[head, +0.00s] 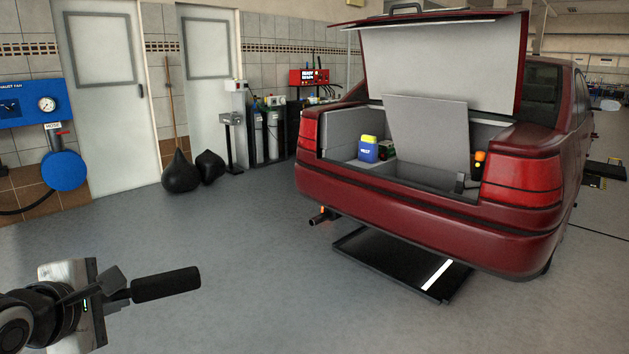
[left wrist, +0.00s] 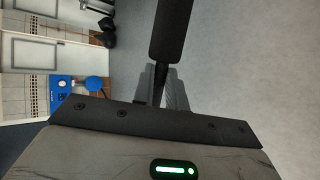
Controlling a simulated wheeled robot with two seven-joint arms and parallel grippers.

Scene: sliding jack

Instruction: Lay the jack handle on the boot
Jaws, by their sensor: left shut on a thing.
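My left gripper (head: 117,286) is at the lower left of the head view, shut on the jack handle (head: 165,284). The handle is a dark rod with a thick black grip that points right, held in the air over the floor. In the left wrist view the handle (left wrist: 171,30) runs up from between the fingers (left wrist: 164,90). The boot (head: 350,177) of the dark red car stands open at the right of the head view, well apart from the handle. My right gripper is not in view.
In the boot are a blue bottle with a yellow cap (head: 368,149) and a leaning grey panel (head: 428,140). The raised lid (head: 440,65) is above. Black bags (head: 181,173) stand by the wall. The floor between gripper and car is clear.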

